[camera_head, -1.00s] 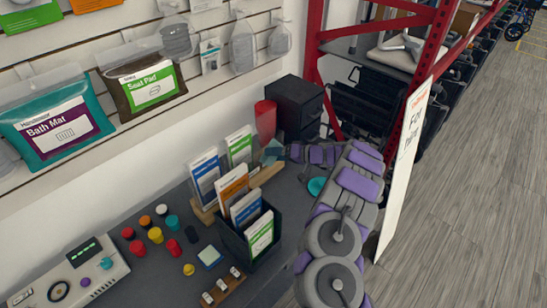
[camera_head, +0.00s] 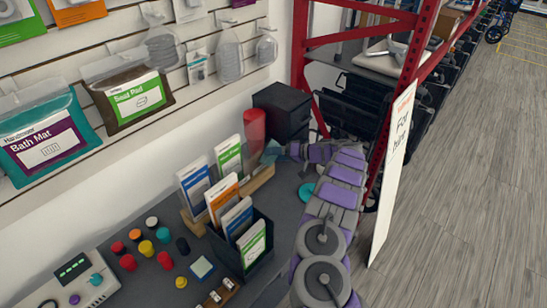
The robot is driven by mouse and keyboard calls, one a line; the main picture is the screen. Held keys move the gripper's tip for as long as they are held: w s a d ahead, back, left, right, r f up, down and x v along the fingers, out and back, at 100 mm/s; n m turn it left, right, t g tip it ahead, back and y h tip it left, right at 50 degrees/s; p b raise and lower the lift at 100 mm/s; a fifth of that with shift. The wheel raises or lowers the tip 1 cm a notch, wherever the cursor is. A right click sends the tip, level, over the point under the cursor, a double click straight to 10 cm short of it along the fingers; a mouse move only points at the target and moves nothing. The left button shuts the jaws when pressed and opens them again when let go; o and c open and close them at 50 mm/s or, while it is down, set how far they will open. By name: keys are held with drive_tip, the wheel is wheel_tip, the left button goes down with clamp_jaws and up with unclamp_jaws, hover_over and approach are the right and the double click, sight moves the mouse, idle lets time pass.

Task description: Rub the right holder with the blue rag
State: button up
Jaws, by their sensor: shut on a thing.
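The right holder (camera_head: 261,180) is a light wooden block on the grey counter, with a green-and-white leaflet (camera_head: 229,157) standing at its left end. My gripper (camera_head: 276,151) is shut on the blue rag (camera_head: 271,154), a small teal-blue piece just above the holder's right end. Whether the rag touches the wood I cannot tell. The fingertips are small and partly hidden by the rag. A second wooden holder (camera_head: 193,224), farther left, carries a blue-and-white leaflet (camera_head: 196,184).
A dark bin (camera_head: 262,262) with leaflets stands in front of the holders. A red cylinder (camera_head: 254,127) and black drawer box (camera_head: 283,108) stand behind. A red rack post (camera_head: 299,50) and white sign (camera_head: 393,175) are at right.

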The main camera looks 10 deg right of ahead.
sight(266, 161)
drive_tip(key=shift+w+d, duration=0.6)
drive_tip(key=shift+d, duration=0.2)
drive_tip(key=shift+a, duration=0.1)
drive_tip(key=shift+s+a, duration=0.9)
drive_tip(key=shift+a, duration=0.3)
drive_tip(key=shift+s+a, duration=0.9)
drive_tip(key=shift+a, duration=0.25)
drive_tip(key=shift+s+a+f, duration=0.1)
drive_tip(key=shift+s+a, duration=0.15)
drive_tip(key=shift+a, duration=0.1)
drive_tip(key=shift+s+a+r, duration=0.2)
drive_tip(key=shift+s+a, duration=0.25)
drive_tip(key=shift+a, duration=0.25)
drive_tip(key=shift+s+a+f, duration=0.15)
drive_tip(key=shift+s+a, duration=0.15)
drive_tip(key=shift+a, duration=0.2)
